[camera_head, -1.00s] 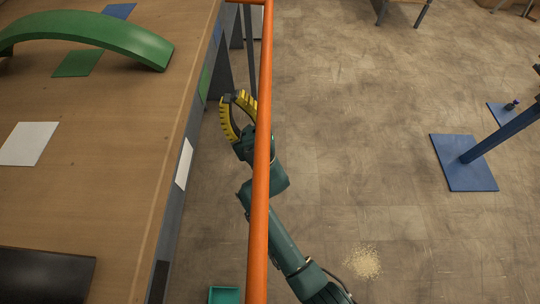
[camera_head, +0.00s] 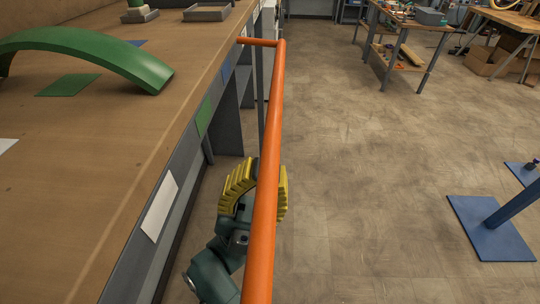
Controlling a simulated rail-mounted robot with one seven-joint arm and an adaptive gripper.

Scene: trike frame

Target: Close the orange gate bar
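The orange gate bar (camera_head: 272,120) runs lengthwise just right of the long bench. At its far end it bends left in a short orange arm (camera_head: 258,42) that reaches the bench edge. My gripper (camera_head: 266,172) is below the near half of the bar, pointing away from the camera. Its yellow ribbed fingers show on both sides of the bar and look spread apart. The bar hides the gap between them, and I cannot tell whether the fingers touch it. No object shows in the gripper.
The wooden bench (camera_head: 110,130) fills the left and carries a green arch (camera_head: 95,45) and grey trays (camera_head: 207,12). A blue post base (camera_head: 490,228) stands at right. A cluttered worktable (camera_head: 410,20) is at the back. The floor between is clear.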

